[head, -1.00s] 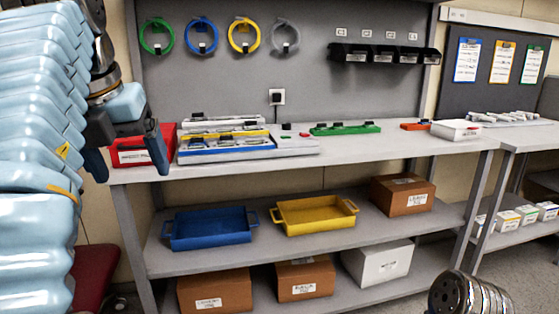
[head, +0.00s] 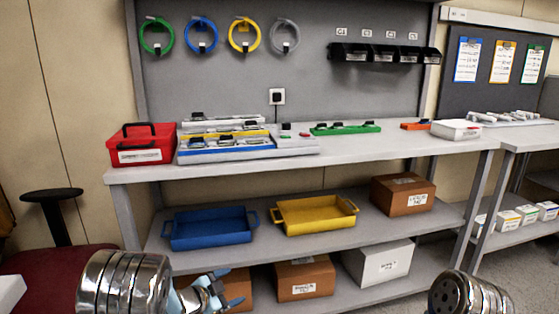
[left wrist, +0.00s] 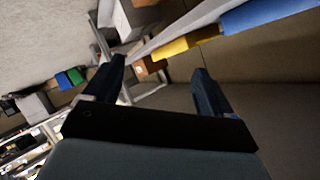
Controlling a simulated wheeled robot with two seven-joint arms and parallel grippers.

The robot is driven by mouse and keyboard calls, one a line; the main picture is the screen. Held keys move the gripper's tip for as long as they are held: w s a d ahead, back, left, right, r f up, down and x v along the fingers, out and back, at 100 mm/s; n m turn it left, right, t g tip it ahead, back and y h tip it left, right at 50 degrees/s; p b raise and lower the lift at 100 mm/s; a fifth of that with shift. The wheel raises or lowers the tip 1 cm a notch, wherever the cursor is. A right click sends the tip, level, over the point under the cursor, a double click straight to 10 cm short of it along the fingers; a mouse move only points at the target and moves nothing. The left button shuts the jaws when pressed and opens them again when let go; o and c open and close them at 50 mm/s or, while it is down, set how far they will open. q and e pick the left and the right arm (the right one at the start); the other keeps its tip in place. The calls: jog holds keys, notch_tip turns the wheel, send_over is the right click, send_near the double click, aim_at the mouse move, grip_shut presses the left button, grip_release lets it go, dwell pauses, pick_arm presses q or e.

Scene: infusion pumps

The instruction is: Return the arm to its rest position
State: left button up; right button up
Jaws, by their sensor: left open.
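My left gripper (head: 222,290) shows low in the head view, in front of the lower shelf and beside a cardboard box that it partly covers. My silver left arm joint is to its left at the bottom edge. In the left wrist view the two dark fingers of my left gripper (left wrist: 159,70) stand wide apart with nothing between them. Only a silver joint of my right arm shows at the bottom right of the head view; its gripper is out of sight.
The workbench (head: 350,153) carries a red case (head: 141,145) and pump parts. Its shelf holds a blue tray (head: 210,229), a yellow tray (head: 314,216) and a brown box (head: 403,194). A dark red stool (head: 60,275) stands at the left.

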pick_arm(q)
jog(key=s+a+f+n+g+y, duration=0.1)
jog(key=s+f+n+y, duration=0.15)
jog(key=f, duration=0.35)
jog(key=s+a+f+n+y, duration=0.1)
jog(key=s+f+n, duration=0.3)
jog(key=f, duration=0.2)
jog(key=s+d+f+n+g, duration=0.1)
jog(key=s+f+n+g, duration=0.2)
jog(key=s+f, duration=0.35)
jog(key=s+d+f+n+g, duration=0.1)
jog(key=s+f+n+g, duration=0.2)
jog(key=s, duration=0.6)
jog(key=s+d+f+n+g, duration=0.1)
jog(key=s+d+n+g, duration=0.2)
jog(key=s, duration=0.9)
jog(key=shift+s+d+f, duration=0.2)
jog(key=shift+d+f, duration=0.1)
jog(key=shift+d, duration=0.05)
